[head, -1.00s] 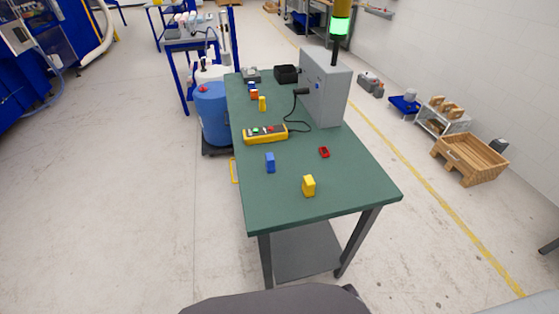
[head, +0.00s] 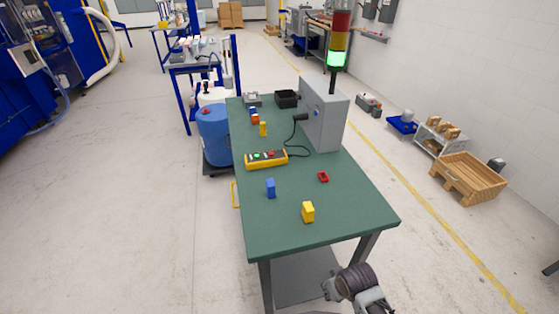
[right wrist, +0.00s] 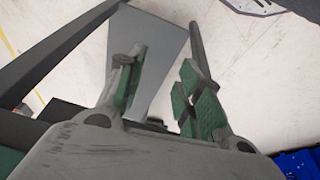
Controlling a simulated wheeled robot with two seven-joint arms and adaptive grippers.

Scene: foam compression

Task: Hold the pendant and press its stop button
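The yellow pendant (head: 266,159) lies flat on the green table, left of the grey control box. A green button and a red button (head: 271,155) show on its top face. A black cable runs from its right end to the box. My right gripper (head: 332,286) is low at the bottom of the head view, in front of the table's near edge and well apart from the pendant. In the right wrist view its two green-padded fingers (right wrist: 160,88) are spread with nothing between them. My left gripper is in neither view.
The table (head: 330,221) also bears a blue block (head: 270,188), a yellow block (head: 308,212), a small red part (head: 323,177) and the grey control box (head: 323,115) with a green-lit signal tower (head: 338,58). A blue drum (head: 213,134) stands at the table's left.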

